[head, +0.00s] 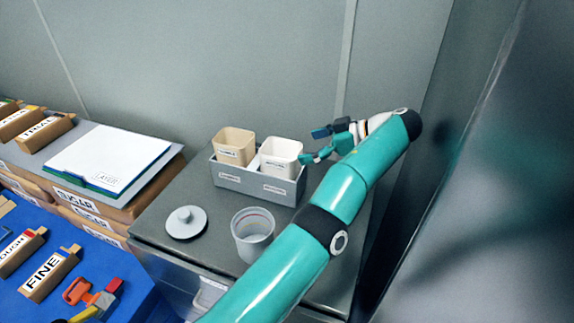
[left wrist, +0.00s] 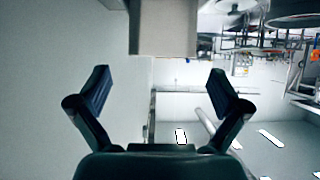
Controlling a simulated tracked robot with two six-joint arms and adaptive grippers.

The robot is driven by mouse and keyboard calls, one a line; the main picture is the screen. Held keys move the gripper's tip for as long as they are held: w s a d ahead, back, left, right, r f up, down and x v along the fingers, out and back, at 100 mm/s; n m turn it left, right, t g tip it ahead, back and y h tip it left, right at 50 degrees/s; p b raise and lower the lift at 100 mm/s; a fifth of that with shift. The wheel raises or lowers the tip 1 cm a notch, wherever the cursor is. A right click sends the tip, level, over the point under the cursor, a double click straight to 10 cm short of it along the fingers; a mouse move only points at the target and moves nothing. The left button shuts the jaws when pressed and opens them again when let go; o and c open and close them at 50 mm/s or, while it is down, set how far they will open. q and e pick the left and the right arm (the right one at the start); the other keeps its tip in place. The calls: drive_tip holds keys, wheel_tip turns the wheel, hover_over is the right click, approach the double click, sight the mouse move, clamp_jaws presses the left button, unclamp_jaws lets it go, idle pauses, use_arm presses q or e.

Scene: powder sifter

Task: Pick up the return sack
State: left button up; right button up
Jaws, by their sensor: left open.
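Two open-topped containers stand side by side in a grey two-slot holder (head: 226,177) on the cabinet: a beige one (head: 234,147) on the left and a white one (head: 281,157) on the right. Each has a small label that I cannot read surely, so I cannot tell which is the return sack. My left gripper (head: 314,146) is open and empty just right of the white container, its fingers pointing left towards it. In the left wrist view the open fingers (left wrist: 160,92) are spread, and a pale box-like body (left wrist: 165,28) shows above and between them. My right gripper is not in view.
A translucent cup (head: 252,236) and a grey knobbed lid (head: 186,222) stand on the cabinet in front of the holder. A white binder (head: 108,158) lies on cartons at left. Labelled blocks and an orange-handled tool (head: 78,291) lie on blue. A dark panel (head: 480,200) rises close at right.

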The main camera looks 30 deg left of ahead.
sight(285, 153)
use_arm(q)
drive_tip(key=shift+b+x, duration=0.75)
drive_tip(key=shift+x, duration=0.25)
drive_tip(key=shift+s+a+f, duration=0.1)
drive_tip(key=shift+a+f, duration=0.2)
drive_tip(key=shift+a, duration=0.3)
drive_tip(key=shift+x, duration=2)
drive_tip(key=shift+s+f, duration=0.1)
drive_tip(key=c, duration=1.5)
drive_tip(key=shift+c, duration=0.2)
